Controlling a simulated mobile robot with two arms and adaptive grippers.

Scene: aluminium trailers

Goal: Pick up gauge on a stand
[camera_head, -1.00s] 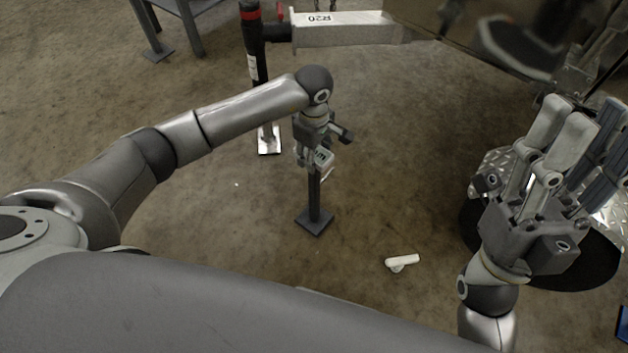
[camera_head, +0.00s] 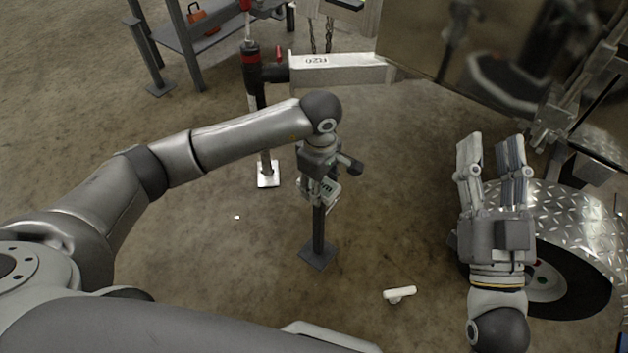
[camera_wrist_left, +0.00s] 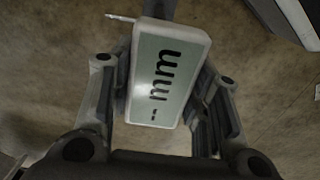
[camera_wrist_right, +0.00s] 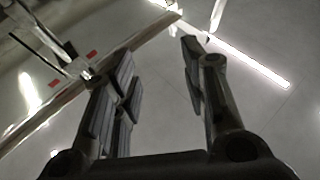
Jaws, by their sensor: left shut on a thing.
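The gauge on a stand (camera_head: 318,235) is a dark upright post on a square dark foot, with a pale display at its top. In the left wrist view the display (camera_wrist_left: 166,75) is a white-framed panel reading "-- mm" between my fingers. My left gripper (camera_head: 319,188) points down at the top of the stand and is shut on the gauge. The fingers partly hide the gauge head in the head view. I cannot tell whether the foot touches the floor. My right gripper (camera_head: 490,140) is open and empty, its fingers pointing up, away from the gauge.
A white part (camera_head: 400,295) lies on the floor right of the stand. A black-and-red jack post (camera_head: 254,75) stands behind my left arm, by the trailer beam (camera_head: 340,70). A wheel (camera_head: 570,290) under a tread-plate fender is at right.

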